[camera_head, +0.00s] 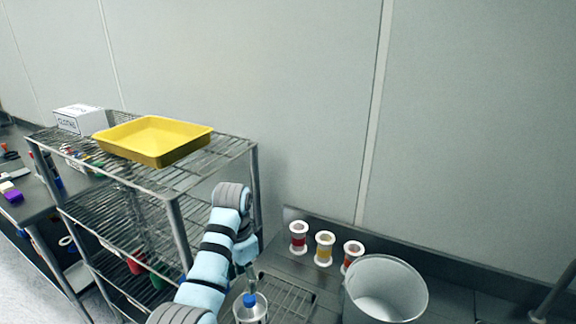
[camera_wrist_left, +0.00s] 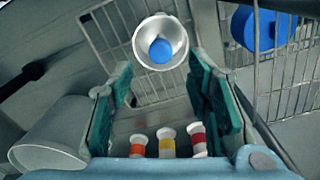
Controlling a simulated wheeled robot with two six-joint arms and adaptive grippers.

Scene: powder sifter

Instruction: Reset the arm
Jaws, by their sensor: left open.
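My left arm comes in at the bottom of the head view and bends downward, with its gripper (camera_head: 247,268) partly hidden behind the arm. In the left wrist view the two teal-padded fingers of the left gripper (camera_wrist_left: 163,95) stand wide apart with nothing between them. A silver cup (camera_head: 251,314) with a blue round top inside it stands on the wire rack near the gripper; this cup also shows in the left wrist view (camera_wrist_left: 176,31), ahead of the fingers and apart from them. My right gripper is not in view.
Three jars with coloured bands (camera_head: 325,250) line the back of the counter. A large white bucket (camera_head: 357,309) stands to their right. A wire shelf (camera_head: 229,152) at left holds a yellow tray (camera_head: 153,155) and a white box (camera_head: 80,119).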

